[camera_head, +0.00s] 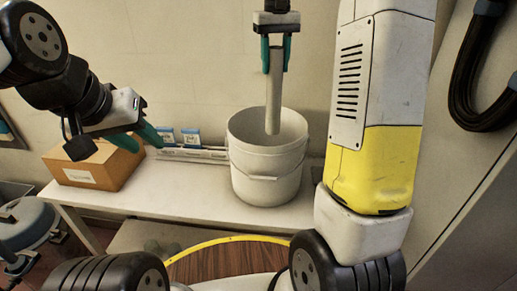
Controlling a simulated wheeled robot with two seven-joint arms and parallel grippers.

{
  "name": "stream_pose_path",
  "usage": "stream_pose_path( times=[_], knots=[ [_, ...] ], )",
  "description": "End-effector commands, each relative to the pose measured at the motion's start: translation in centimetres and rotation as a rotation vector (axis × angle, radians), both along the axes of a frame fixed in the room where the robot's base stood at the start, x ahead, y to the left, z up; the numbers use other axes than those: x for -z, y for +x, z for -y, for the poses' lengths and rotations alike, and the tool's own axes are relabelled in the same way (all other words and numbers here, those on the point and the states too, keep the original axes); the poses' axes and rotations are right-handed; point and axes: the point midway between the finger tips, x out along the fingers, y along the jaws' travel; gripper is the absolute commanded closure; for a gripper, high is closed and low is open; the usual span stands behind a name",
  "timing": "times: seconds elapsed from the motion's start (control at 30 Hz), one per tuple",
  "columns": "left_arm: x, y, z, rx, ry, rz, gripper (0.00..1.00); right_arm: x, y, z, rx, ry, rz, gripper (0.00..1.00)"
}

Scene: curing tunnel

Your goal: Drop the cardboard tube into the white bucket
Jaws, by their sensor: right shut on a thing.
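The cardboard tube (273,98) is a pale grey-beige cylinder hanging nearly upright. My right gripper (275,60) is shut on its upper end, with a teal finger on each side. The white bucket (267,184) stands upright on the white table, and its handle hangs across the front. The tube's lower end overlaps the bucket's opening and is seen against the inner far wall. The bucket's floor is hidden. My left gripper (146,138) is at the left, above the table near the cardboard box; its teal fingers overlap the box in the picture, and their gap is unclear.
A cardboard box (97,168) with a white label sits on the table's left end. Small blue-and-white boxes (190,137) and a pale rail (190,153) lie along the wall, left of the bucket. The table's front strip (180,195) is clear. A round wooden top with yellow rim (225,262) is nearer.

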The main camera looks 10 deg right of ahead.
Motion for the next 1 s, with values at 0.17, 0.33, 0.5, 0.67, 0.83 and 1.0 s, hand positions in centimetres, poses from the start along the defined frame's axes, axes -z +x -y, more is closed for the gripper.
stream_pose_path(
  times=[0.17, 0.33, 0.5, 0.67, 0.83, 1.0],
  knots=[
    [0.0, 0.0, 0.0, 0.000, 0.000, 0.000, 0.64, 2.2, -0.1, 0.0, 0.001, 0.000, 0.000, 1.00],
    [0.0, 0.0, 0.0, 0.000, 0.000, 0.000, 0.64, 3.4, 0.0, 0.0, 0.001, 0.000, 0.001, 1.00],
    [0.0, 0.0, 0.0, 0.000, 0.000, 0.000, 0.64, 5.2, -0.1, 0.1, 0.001, 0.000, -0.001, 1.00],
    [0.0, 0.0, 0.0, 0.000, 0.000, 0.000, 0.64, 7.1, -0.1, 0.1, 0.001, 0.000, -0.001, 1.00],
    [0.0, 0.0, 0.0, 0.000, 0.000, 0.000, 0.64, 8.4, -0.1, 0.1, 0.001, 0.000, 0.000, 1.00],
    [0.0, 0.0, 0.0, 0.000, 0.000, 0.000, 0.64, 8.8, 0.0, 0.0, 0.001, 0.000, 0.002, 1.00]
  ],
)
